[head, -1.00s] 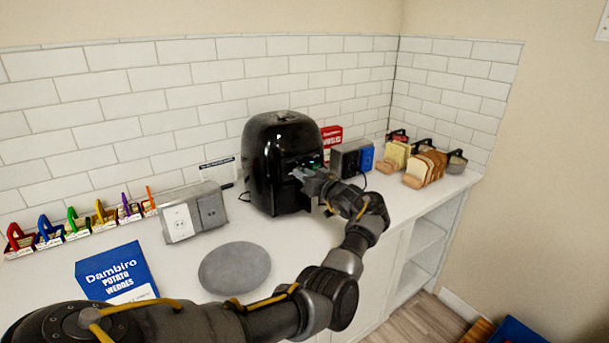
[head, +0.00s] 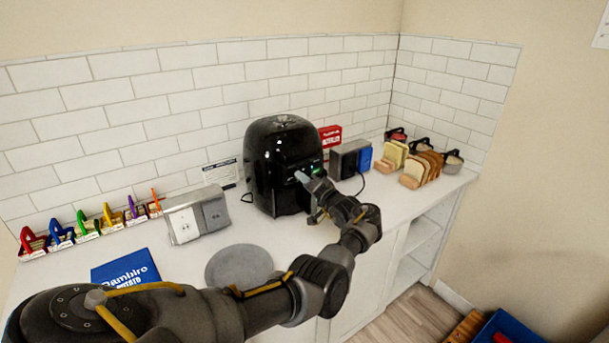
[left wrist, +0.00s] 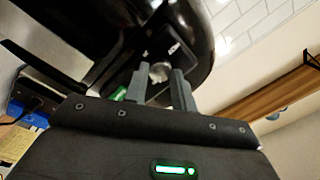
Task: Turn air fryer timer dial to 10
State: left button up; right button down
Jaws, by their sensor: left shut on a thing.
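My left gripper (head: 303,178) is at the upper front of the fryer, next to the display. In the left wrist view the fryer's dark body (left wrist: 90,35) fills the top. There my left gripper's two fingers (left wrist: 160,85) are on either side of a small light-grey dial (left wrist: 159,72) and shut on it. The dial's markings are too small to read. My right gripper is not in view.
A grey round plate (head: 238,266) and a blue potato wedges box (head: 125,270) lie on the counter in front. A grey outlet box (head: 198,216) stands left of the fryer. Another outlet box (head: 350,160) and bread slices (head: 425,168) are to the right.

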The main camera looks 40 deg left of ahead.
pick_arm(q)
jog(key=shift+m+p, duration=0.65)
jog(key=shift+m, duration=1.05)
jog(key=o, duration=1)
jog(key=b+v, duration=0.1)
jog(key=v, duration=1)
jog(key=shift+b, duration=0.35)
jog(key=shift+s+a+f, duration=0.1)
jog(key=shift+a, duration=0.05)
